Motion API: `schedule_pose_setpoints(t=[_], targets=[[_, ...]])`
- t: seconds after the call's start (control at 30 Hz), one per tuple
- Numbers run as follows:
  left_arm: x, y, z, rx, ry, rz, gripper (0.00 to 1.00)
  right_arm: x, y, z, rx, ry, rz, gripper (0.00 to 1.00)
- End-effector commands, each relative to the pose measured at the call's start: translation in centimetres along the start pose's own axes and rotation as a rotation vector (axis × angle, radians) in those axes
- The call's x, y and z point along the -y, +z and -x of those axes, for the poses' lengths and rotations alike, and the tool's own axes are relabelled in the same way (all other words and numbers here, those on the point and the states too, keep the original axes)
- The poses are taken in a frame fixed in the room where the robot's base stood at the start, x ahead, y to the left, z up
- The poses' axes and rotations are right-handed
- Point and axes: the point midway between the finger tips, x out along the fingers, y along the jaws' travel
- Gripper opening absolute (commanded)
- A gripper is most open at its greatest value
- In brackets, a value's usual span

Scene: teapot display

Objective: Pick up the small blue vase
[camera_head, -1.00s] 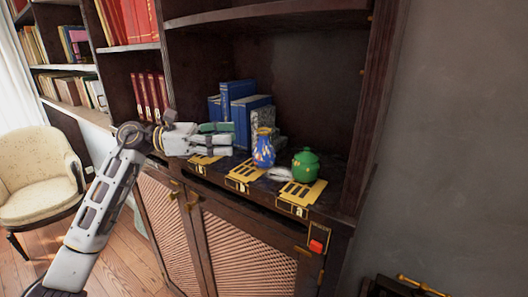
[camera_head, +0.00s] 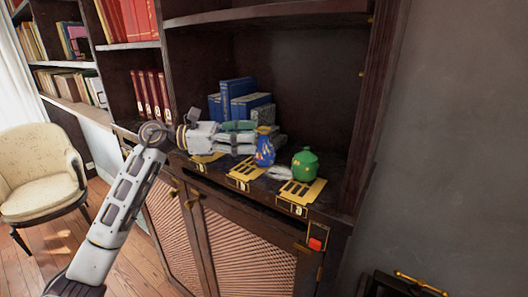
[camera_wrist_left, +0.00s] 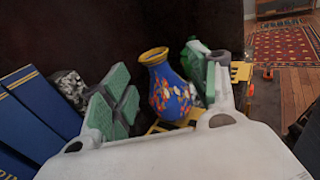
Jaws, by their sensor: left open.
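The small blue vase (camera_head: 265,149) stands upright on the cabinet shelf, with painted flowers and a gold rim. It also shows in the left wrist view (camera_wrist_left: 172,92), between the two green-padded fingers. My left gripper (camera_head: 250,143) is open and lies just left of the vase, its fingers pointing at it. In the left wrist view my left gripper (camera_wrist_left: 164,95) has the vase in its opening, with a visible gap at the left finger. My right gripper is not in view.
A green lidded pot (camera_head: 305,164) stands right of the vase. Blue books (camera_head: 237,93) stand behind my gripper. Yellow plates (camera_head: 247,174) lie along the shelf's front edge. A red button (camera_head: 316,244) is on the cabinet front. The shelf's right post (camera_head: 366,110) bounds the niche.

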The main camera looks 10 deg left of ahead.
Motion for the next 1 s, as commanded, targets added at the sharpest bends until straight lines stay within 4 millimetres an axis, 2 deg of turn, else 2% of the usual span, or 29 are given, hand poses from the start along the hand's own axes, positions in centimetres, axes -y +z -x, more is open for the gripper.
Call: schedule_pose_setpoints(t=[0.2,0.47,0.8,1.0], targets=[[-0.1,0.6,-2.0,0.002,-0.001,0.000,0.60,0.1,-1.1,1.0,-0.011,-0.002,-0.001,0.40],[-0.1,0.5,-4.3,0.001,-0.001,0.000,0.60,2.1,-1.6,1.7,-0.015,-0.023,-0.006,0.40],[-0.2,0.3,-4.6,0.000,0.000,0.000,0.60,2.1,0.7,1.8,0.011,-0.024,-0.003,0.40],[-0.1,0.3,-4.6,0.000,0.000,0.000,0.60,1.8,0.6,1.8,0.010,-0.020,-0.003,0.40]])
